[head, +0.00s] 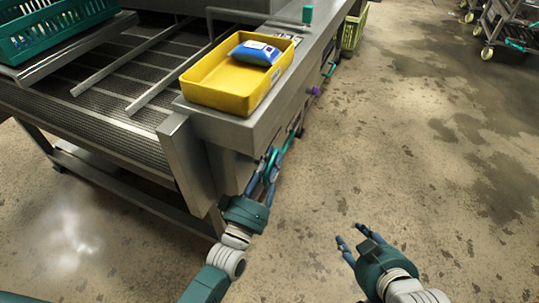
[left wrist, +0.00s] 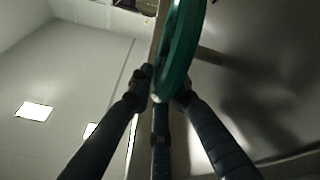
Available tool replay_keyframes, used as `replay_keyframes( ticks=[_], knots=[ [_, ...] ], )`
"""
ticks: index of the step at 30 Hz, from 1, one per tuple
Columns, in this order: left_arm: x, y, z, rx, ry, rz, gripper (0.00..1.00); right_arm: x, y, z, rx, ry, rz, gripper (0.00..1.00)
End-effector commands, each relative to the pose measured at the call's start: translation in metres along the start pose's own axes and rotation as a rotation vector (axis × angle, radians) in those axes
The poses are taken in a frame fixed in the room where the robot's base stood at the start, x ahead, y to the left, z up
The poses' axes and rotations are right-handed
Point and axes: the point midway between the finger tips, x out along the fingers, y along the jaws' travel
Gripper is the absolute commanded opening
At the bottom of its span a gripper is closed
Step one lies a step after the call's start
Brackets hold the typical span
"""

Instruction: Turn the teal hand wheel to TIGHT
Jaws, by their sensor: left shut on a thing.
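The teal hand wheel (head: 271,170) is on the side of the steel machine, below the yellow tray, and shows almost edge-on in the head view. In the left wrist view its thick teal rim (left wrist: 181,48) runs down between my fingers. My left gripper (head: 267,161) is shut on the rim, with dark fingers on both sides of it in the left wrist view (left wrist: 166,84). The wheel's hub and any TIGHT marking cannot be made out. My right gripper (head: 350,236) is open and empty over the floor, to the right of the machine.
A yellow tray (head: 216,101) with a blue and white pouch (head: 254,53) sits on the machine's top. A purple knob (head: 314,91) sticks out farther along the side. A teal crate (head: 48,38) stands upper left.

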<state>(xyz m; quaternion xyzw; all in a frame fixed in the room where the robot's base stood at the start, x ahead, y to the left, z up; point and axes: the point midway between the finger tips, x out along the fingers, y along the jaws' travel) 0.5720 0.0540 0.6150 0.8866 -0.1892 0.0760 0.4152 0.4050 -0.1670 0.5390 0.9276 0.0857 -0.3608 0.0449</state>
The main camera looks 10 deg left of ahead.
Motion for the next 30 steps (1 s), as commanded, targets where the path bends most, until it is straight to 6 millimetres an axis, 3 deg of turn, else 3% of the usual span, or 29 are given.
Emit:
replay_keyframes(
  ticks=[1, 11, 15, 21, 30],
  knots=[
    [0.002, 0.007, 0.0, -0.005, -0.009, -0.001, 0.0, -0.006, 0.002, 0.011, 0.001, -0.057, 0.003, 0.4],
    [0.007, 0.009, -0.001, -0.004, -0.06, -0.056, 0.0, -0.034, 0.011, 0.106, 0.011, -0.446, 0.021, 0.4],
    [0.008, 0.008, 0.0, -0.004, -0.088, -0.087, 0.0, -0.019, 0.011, 0.143, 0.013, -0.542, 0.02, 0.4],
    [0.01, 0.007, 0.001, -0.002, -0.117, -0.117, 0.0, 0.011, 0.009, 0.18, 0.012, -0.58, 0.015, 0.4],
    [0.011, 0.005, 0.003, -0.001, -0.14, -0.143, 0.0, 0.035, 0.007, 0.214, 0.009, -0.594, 0.011, 0.4]
  ],
)
